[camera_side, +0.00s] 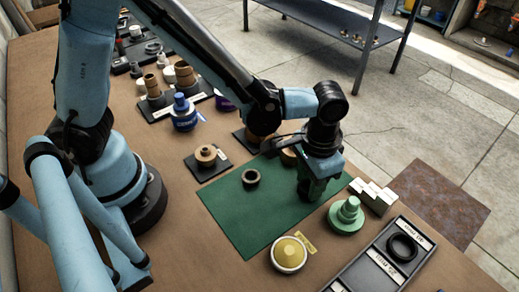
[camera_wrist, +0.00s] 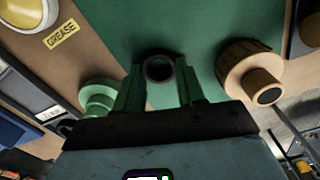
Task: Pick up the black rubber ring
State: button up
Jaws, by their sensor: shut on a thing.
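My gripper (camera_wrist: 159,75) points down over the green mat, and in the camera_wrist view its two green fingers close on a small black ring (camera_wrist: 158,57) with a round hole. In the camera_side view my gripper (camera_side: 311,194) is over the right part of the mat, and the ring between its fingers is hidden there. Whether it touches the mat cannot be told. Another thick dark ring (camera_side: 250,185) lies on the mat to the left of my gripper. A wider, flat black ring (camera_side: 402,247) lies in the labelled tray at the lower right.
The green mat (camera_side: 240,215) has free room toward the front left. A green stepped piece (camera_side: 346,216) stands close right of my gripper. A yellow-topped grease tin (camera_side: 289,253) is in front, white blocks (camera_side: 373,196) to the right. A wooden piece (camera_wrist: 240,68) stands beside the fingers.

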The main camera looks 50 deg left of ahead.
jog(key=shift+r, duration=0.15)
jog(key=shift+r, duration=0.55)
notch_tip(320, 180, up, 3)
jog(key=shift+f, duration=0.2)
jog(key=s+d+r, duration=0.5)
jog(key=s+r, duration=0.2)
jog(key=s, duration=0.3)
jog(key=shift+s+d, duration=0.2)
